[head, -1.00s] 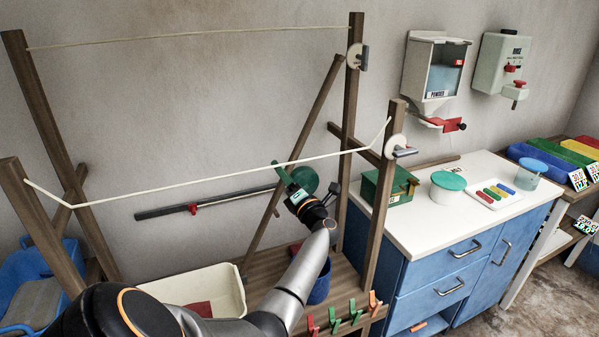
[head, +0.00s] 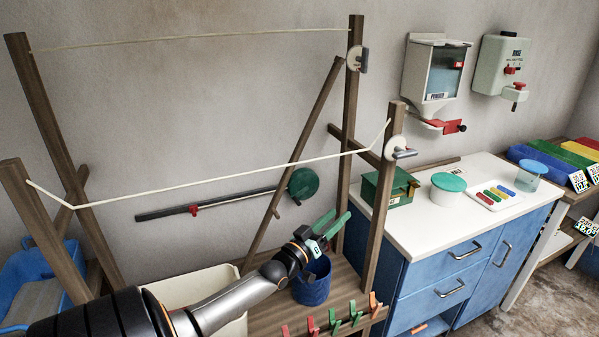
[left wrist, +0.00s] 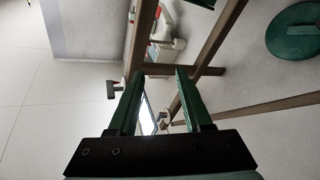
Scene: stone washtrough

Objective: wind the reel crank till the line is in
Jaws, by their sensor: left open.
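Two white reels with grey cranks sit on the right posts of a wooden frame. The near reel (head: 393,147) has its crank (head: 404,154) on the right side, and the far reel (head: 353,57) has its crank (head: 365,60) likewise. The near line (head: 230,178) runs slackly from the left post, bending up to the near reel. The far line (head: 190,37) is almost straight. My left gripper (head: 338,217), with green fingers, is open and empty, left of and below the near reel. In the left wrist view nothing is between its fingers (left wrist: 160,74). My right gripper is not visible.
A blue bucket (head: 312,286) stands below my left gripper, with a pale basin (head: 208,283) to its left. Several clothes pegs (head: 334,318) line the shelf's front edge. A blue cabinet (head: 445,285) with a white top stands right of the posts.

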